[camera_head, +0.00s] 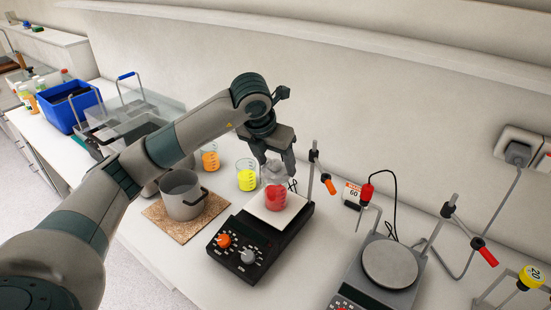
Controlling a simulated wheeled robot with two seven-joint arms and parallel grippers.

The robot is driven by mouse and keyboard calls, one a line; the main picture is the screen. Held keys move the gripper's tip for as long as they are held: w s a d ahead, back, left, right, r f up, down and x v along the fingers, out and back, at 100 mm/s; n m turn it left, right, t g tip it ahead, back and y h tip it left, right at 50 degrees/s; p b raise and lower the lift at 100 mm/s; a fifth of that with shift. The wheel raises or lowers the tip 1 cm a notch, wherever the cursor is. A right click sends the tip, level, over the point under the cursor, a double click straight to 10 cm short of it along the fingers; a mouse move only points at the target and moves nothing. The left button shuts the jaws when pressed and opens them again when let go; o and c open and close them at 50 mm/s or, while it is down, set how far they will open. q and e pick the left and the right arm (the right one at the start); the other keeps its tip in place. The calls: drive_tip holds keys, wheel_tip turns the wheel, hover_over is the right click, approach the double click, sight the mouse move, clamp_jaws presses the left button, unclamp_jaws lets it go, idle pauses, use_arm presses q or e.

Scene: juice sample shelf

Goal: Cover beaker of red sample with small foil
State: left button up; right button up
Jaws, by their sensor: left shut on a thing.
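The beaker of red sample (276,198) stands on the white top of a black hotplate stirrer (237,262). A greyish, crumpled-looking piece that appears to be the small foil (271,172) is at the beaker's mouth. My left gripper (276,167) points down over the beaker from above, its fingers shut on the foil. The fingertips hide part of the rim, so I cannot tell whether the foil rests fully on it. My right gripper is not in view.
Beakers of yellow (247,181) and orange liquid (210,161) stand behind and left of the hotplate. A metal pot (182,203) sits on a cork mat (157,214). A second device with a round plate (390,263) and thin stands is at right. A blue bin (62,112) is far left.

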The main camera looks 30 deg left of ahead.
use_arm(q)
drive_tip(key=shift+f+b, duration=1.1)
drive_tip(key=shift+f, duration=0.2)
drive_tip(key=o, duration=1.1)
drive_tip(key=shift+b+v, duration=0.4)
drive_tip(key=shift+v, duration=0.4)
drive_tip(key=shift+b+v, duration=1.4)
drive_tip(key=shift+v, duration=6.45)
